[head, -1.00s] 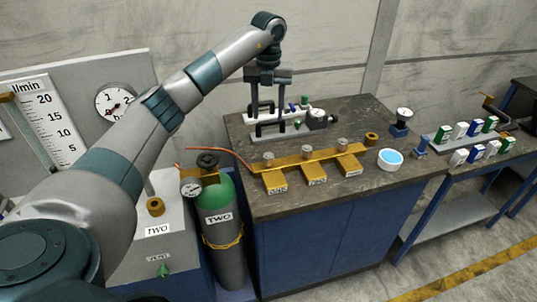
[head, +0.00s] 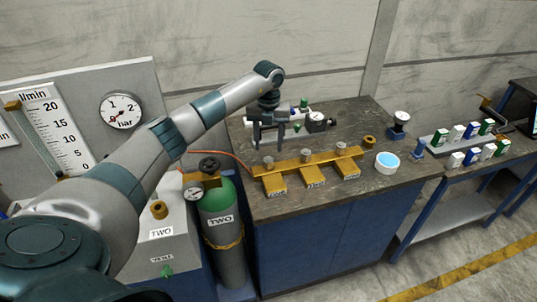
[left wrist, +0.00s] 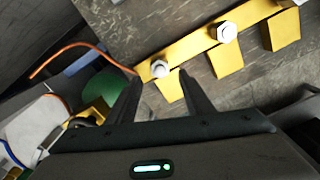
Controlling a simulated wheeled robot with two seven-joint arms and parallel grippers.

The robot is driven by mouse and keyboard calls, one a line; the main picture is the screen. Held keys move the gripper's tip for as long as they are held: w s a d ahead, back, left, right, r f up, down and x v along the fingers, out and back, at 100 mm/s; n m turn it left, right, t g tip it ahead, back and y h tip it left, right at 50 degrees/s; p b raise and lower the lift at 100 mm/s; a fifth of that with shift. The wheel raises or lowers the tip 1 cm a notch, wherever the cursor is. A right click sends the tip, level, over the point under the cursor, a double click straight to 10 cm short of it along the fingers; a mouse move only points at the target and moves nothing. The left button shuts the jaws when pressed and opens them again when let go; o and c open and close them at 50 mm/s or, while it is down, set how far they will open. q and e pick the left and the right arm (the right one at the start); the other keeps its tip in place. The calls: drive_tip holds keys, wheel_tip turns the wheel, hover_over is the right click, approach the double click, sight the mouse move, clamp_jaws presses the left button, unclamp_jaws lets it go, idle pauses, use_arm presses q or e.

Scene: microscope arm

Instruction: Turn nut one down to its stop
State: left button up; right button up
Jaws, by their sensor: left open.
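A yellow bar (head: 324,158) lies on the dark bench top and carries several metal nuts in a row. The left nut (head: 268,162) is below and just in front of my left gripper (head: 268,141). The middle nut (head: 306,155) and the right nut (head: 341,148) stand further along. The labels on the yellow blocks are too small to read surely. In the left wrist view my left gripper (left wrist: 160,77) is open and empty, with the left nut (left wrist: 159,68) showing between its fingertips; I cannot tell the height gap. The middle nut (left wrist: 228,32) is beyond. My right gripper is not in view.
A green-topped gas cylinder (head: 217,205) stands left of the bench, with an orange hose (head: 232,158) running to the bar. A white dish with blue inside (head: 387,162) and a brass ring (head: 369,141) are to the right. A small gauge (head: 317,122) stands behind the bar.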

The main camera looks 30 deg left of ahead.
sight(268, 159)
use_arm(q)
wheel_tip(268, 159, down, 6)
drive_tip(key=shift+r+p, duration=0.25)
drive_tip(key=shift+p, duration=0.6)
drive_tip(key=shift+f, duration=0.9)
drive_tip(key=c, duration=1)
